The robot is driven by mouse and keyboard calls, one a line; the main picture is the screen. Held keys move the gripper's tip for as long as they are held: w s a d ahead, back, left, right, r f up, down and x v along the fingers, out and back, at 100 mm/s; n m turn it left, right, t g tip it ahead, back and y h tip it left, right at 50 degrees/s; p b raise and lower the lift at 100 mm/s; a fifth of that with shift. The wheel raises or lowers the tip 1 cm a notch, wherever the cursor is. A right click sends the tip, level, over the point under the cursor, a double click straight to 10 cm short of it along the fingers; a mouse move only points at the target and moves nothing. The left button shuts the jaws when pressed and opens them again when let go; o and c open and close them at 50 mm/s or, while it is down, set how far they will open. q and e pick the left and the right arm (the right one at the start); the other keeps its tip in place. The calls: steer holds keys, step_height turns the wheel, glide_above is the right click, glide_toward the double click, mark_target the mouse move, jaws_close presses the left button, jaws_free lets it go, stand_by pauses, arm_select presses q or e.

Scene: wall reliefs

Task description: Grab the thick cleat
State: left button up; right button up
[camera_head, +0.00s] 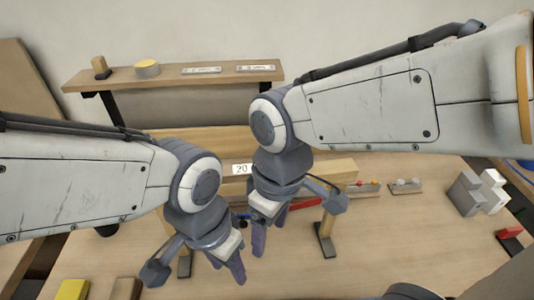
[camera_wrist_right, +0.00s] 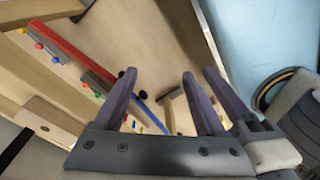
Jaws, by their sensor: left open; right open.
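Which piece is the thick cleat I cannot tell. A red bar (camera_head: 305,203) shows partly behind my right gripper (camera_head: 268,226); a long red bar (camera_wrist_right: 60,42) also lies along a wooden beam in the right wrist view. Next to it there are a short grey bar (camera_wrist_right: 97,76) and a thin blue rod (camera_wrist_right: 139,106). My right gripper's purple fingers (camera_wrist_right: 165,75) are spread, with nothing held between them. My left gripper (camera_head: 227,263) is open and empty, low and just left of the right one. The two grippers hide part of the beam and the pieces there.
A wall shelf (camera_head: 170,77) carries a yellow-topped round piece (camera_head: 147,68), a small wooden block and two labelled plates. A grey stepped block (camera_head: 480,190) stands at the right. Yellow (camera_head: 72,290) and brown blocks lie front left.

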steer(key=w+a+r+n+p, duration=0.2)
steer(key=w+r+n+p, duration=0.45)
steer(key=w+r, duration=0.65)
steer(key=n+b, duration=0.1)
steer(key=n, duration=0.1)
glide_above(251, 168)
step_height(251, 168, down, 3)
steer(key=shift+s+d+r+h, duration=0.1)
steer(key=shift+d+h, duration=0.05)
steer(key=shift+h, duration=0.25)
step_height(251, 168, down, 4)
steer(key=shift+f+p, duration=0.25)
steer(key=shift+p, duration=0.4)
steer(key=shift+f, duration=0.45)
jaws_close()
